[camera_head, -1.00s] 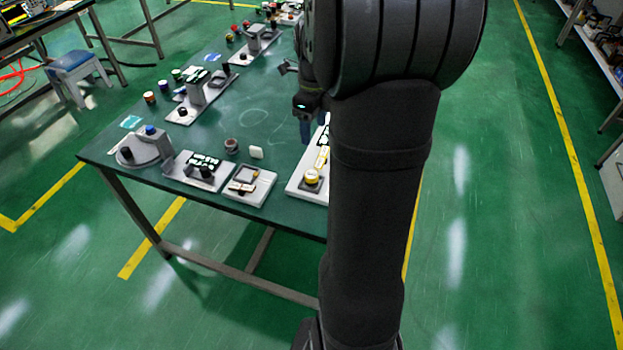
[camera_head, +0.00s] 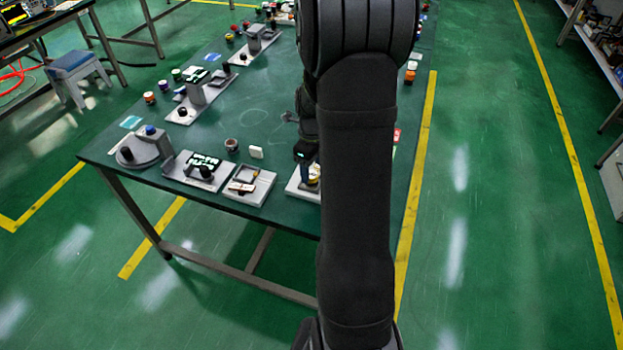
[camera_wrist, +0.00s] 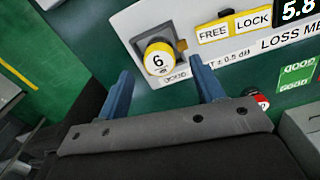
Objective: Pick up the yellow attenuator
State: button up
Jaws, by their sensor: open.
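The yellow attenuator (camera_wrist: 157,60) is a short round piece with a yellow rim and a white top marked "6". It sits in a grey holder on the white loss meter panel (camera_wrist: 210,71). My gripper (camera_wrist: 160,66) is open, with its two blue fingertips pointing towards the attenuator, one to its left and one to its right. I cannot tell whether they reach down beside it. In the head view, my gripper (camera_head: 311,170) is low over the panel (camera_head: 300,190), and my arm hides most of the panel and attenuator.
Yellow FREE and LOCK labels (camera_wrist: 233,26) and a black display (camera_wrist: 298,8) are on the panel. A red round piece (camera_wrist: 262,101) lies near the right finger. A small white block (camera_head: 256,152) and a grey tray (camera_head: 250,187) stand to the left on the green table (camera_head: 270,110).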

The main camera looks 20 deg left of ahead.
notch_tip(320, 180, down, 3)
jog(key=shift+f, duration=0.2)
jog(key=shift+a, duration=0.1)
jog(key=c, duration=1.3)
jog(key=shift+o, duration=0.2)
jog(key=shift+r, duration=0.15)
